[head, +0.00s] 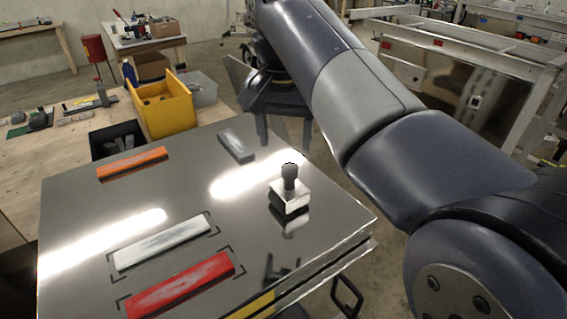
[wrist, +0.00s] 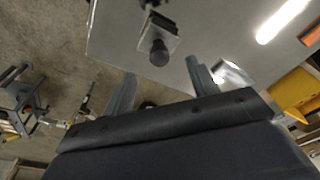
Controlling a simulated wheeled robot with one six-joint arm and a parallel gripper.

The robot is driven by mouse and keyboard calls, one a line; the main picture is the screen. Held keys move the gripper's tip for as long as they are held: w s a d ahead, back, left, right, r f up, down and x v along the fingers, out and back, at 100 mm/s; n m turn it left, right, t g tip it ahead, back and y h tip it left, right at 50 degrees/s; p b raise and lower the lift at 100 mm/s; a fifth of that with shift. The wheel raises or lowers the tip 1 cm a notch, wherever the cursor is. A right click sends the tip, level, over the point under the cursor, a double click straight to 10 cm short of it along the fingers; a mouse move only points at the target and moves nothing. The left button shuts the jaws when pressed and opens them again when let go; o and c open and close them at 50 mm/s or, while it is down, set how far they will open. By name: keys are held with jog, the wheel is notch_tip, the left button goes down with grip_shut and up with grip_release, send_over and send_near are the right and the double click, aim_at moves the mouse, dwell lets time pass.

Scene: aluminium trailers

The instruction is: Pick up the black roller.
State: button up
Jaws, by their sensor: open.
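The only black-topped piece on the metal trailer top (head: 85,210) is a dark upright knob (head: 290,178) on a silver square block, near the right edge. I take it for the black roller, though no rolling part is clear. In the wrist view the knob (wrist: 159,54) shows end-on, just beyond the gap between my fingertips. My gripper (wrist: 160,67) is open and empty, with its two fingers apart. It is apart from the knob as far as I can see; the exact distance is unclear. In the head view my arm crosses the upper right and the fingers cannot be made out.
Orange (head: 132,163), grey (head: 237,146), white (head: 162,242) and red (head: 180,284) bars lie on the trailer top. A yellow bin (head: 165,108) stands on the wooden bench (head: 18,180) at left. The top around the knobbed block is clear.

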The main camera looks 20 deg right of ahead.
aim_at(290, 166)
jog(key=f, duration=0.2)
jog(key=w+f, duration=0.1)
jog(key=f, duration=0.2)
jog(key=shift+d, duration=0.2)
jog(key=shift+w+d+f+p, duration=0.1)
jog(key=shift+w+d+f, duration=0.1)
jog(key=shift+f, duration=0.65)
jog(key=shift+w+d+f+p, duration=0.1)
jog(key=shift+w+d+f, duration=0.15)
jog(key=shift+f, duration=0.6)
jog(key=shift+w+d+f+p, duration=0.1)
jog(key=shift+w+d+f, duration=0.1)
jog(key=shift+f, duration=0.65)
jog(key=shift+c, duration=0.5)
jog(key=c, duration=1.1)
notch_tip(290, 166, up, 10)
jog(key=shift+r, duration=0.1)
